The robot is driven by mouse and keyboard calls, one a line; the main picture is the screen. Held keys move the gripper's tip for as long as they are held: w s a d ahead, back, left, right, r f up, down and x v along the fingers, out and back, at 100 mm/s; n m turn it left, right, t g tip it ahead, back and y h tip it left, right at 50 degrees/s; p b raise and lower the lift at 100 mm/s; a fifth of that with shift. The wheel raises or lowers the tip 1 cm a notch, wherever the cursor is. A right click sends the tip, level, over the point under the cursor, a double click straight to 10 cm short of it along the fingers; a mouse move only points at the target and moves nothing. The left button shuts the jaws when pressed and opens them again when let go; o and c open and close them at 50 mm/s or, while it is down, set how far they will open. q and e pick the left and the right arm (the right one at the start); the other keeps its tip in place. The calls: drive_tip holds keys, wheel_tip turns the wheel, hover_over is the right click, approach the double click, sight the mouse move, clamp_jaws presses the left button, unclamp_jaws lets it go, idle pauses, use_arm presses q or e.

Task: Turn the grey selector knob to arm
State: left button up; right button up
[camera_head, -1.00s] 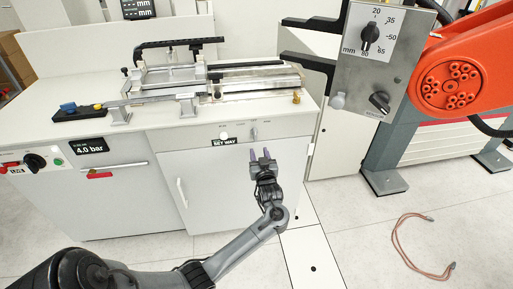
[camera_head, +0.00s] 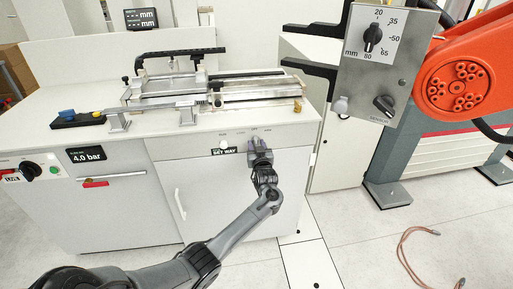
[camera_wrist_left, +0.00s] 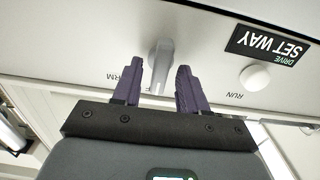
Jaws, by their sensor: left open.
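The grey selector knob (camera_wrist_left: 160,62) is a lever-like handle on the white cabinet front. In the left wrist view it stands between the two purple fingers of my left gripper (camera_wrist_left: 156,90), which is open around it with a gap on at least the right side. Whether a finger touches it I cannot tell. Upside-down letters "RM" show left of the knob and "RUN" to its right. In the head view my left gripper (camera_head: 261,145) is at the cabinet's upper edge strip and largely hides the knob. My right gripper is not in view.
A white round button (camera_wrist_left: 256,77) and a black "DRIVE SET WAY" label (camera_wrist_left: 268,44) sit beside the knob. A grey control box (camera_head: 385,75) with black dials and an orange arm (camera_head: 462,80) are at the right. A metal fixture (camera_head: 215,88) stands on the bench.

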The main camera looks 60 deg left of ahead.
use_arm(q)
clamp_jaws()
idle(0.3)
drive_tip(key=shift+r+m+p, duration=0.2)
drive_tip(key=shift+m+p, duration=0.4)
drive_tip(key=shift+p, duration=0.3)
drive_tip(key=m+p, duration=0.2)
drive_tip(key=p, duration=0.1)
drive_tip(key=shift+w+m, duration=0.15)
drive_tip(key=shift+m, duration=0.25)
drive_tip(key=m+p, duration=0.2)
drive_tip(key=m, duration=0.1)
drive_tip(key=shift+f, duration=0.1)
drive_tip(key=shift+w+f+m+p, duration=0.1)
drive_tip(key=shift+f+m+p, duration=0.05)
drive_tip(key=shift+m+p, duration=0.75)
